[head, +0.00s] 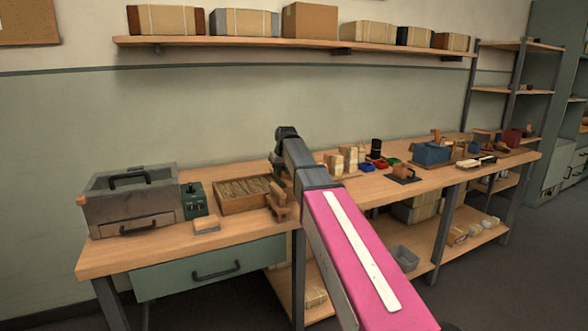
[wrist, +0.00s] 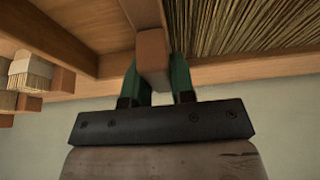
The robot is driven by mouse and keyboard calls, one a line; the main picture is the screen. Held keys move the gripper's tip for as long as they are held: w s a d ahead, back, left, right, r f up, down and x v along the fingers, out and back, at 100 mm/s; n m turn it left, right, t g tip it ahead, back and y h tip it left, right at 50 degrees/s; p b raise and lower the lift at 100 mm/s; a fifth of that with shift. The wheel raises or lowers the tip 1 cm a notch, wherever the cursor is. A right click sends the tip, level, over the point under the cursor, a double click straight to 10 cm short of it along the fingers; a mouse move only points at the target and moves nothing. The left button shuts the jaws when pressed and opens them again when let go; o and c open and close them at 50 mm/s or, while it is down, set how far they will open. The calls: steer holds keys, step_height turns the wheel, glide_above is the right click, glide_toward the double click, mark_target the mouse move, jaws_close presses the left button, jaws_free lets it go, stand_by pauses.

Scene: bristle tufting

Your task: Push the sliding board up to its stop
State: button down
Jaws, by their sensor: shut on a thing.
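A wooden tray of bristles (head: 242,205) sits on the bench, left of my arm. Wooden pieces (head: 280,207) stand at its right end, partly behind my arm; I cannot tell which is the sliding board. In the wrist view, my gripper (wrist: 154,76) has its green fingers shut on a wooden block (wrist: 153,50), which seems joined to a wooden bar (wrist: 143,12) running up the picture. Packed bristles (wrist: 245,25) lie beside the bar, to the right. My gripper is hard to make out in the head view. The stop is not clearly visible.
A grey metal box (head: 130,203) and a small green device (head: 195,199) stand left of the tray. A small block (head: 207,226) lies in front. Pale brushes (head: 350,158) and a blue bin (head: 431,153) stand to the right. Bristle-tipped blocks (wrist: 32,75) show at left in the wrist view.

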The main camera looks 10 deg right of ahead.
steer(key=shift+s+a, duration=0.3)
steer(key=shift+a, duration=0.55)
steer(key=shift+s+a, duration=0.25)
steer(key=shift+a, duration=0.55)
steer(key=c, duration=1)
jaws_free()
steer(key=shift+a, duration=0.15)
steer(key=shift+o, duration=0.2)
steer(key=v, duration=1.1)
steer(key=shift+s+f, duration=0.1)
steer(key=shift+f, duration=0.05)
